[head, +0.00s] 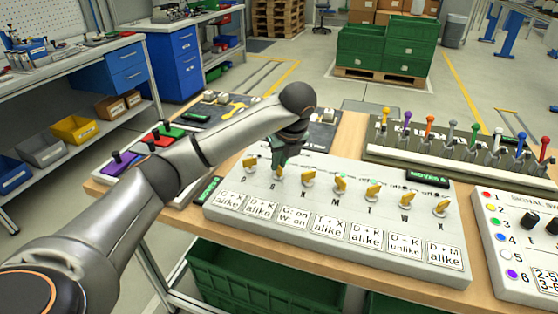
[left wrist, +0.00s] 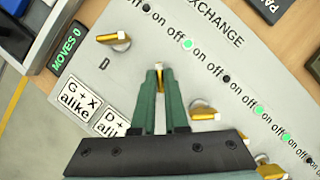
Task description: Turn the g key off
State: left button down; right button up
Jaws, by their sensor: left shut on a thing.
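The grey key panel (head: 330,213) lies on the wooden table, with a row of yellow keys. My left gripper (head: 279,160) reaches down to the second key from the left, the g key (head: 278,174). In the left wrist view my green fingers (left wrist: 159,70) are closed around the g key (left wrist: 159,65), leaving only a little yellow showing. The lamp (left wrist: 187,44) by this key glows green. The D key (left wrist: 115,40) is beside it, with a dark lamp. My right gripper is not in view.
A display (left wrist: 67,50) reads MOVES 0. Cards (head: 295,218) with rules line the panel's front. A rack (head: 455,152) of coloured-handled tools stands behind right, a signal panel (head: 520,245) at the right. A board with coloured blocks (head: 160,135) is at left.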

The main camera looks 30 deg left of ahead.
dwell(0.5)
pick_arm(q)
jog(key=c, duration=0.9)
grip_release()
jog(key=shift+c, duration=0.2)
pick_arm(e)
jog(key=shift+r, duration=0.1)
pick_arm(q)
jog(key=shift+r, duration=0.1)
jog(key=p+v, duration=0.2)
jog(key=v, duration=1)
jog(key=shift+r+p, duration=0.2)
jog(key=shift+p, duration=0.2)
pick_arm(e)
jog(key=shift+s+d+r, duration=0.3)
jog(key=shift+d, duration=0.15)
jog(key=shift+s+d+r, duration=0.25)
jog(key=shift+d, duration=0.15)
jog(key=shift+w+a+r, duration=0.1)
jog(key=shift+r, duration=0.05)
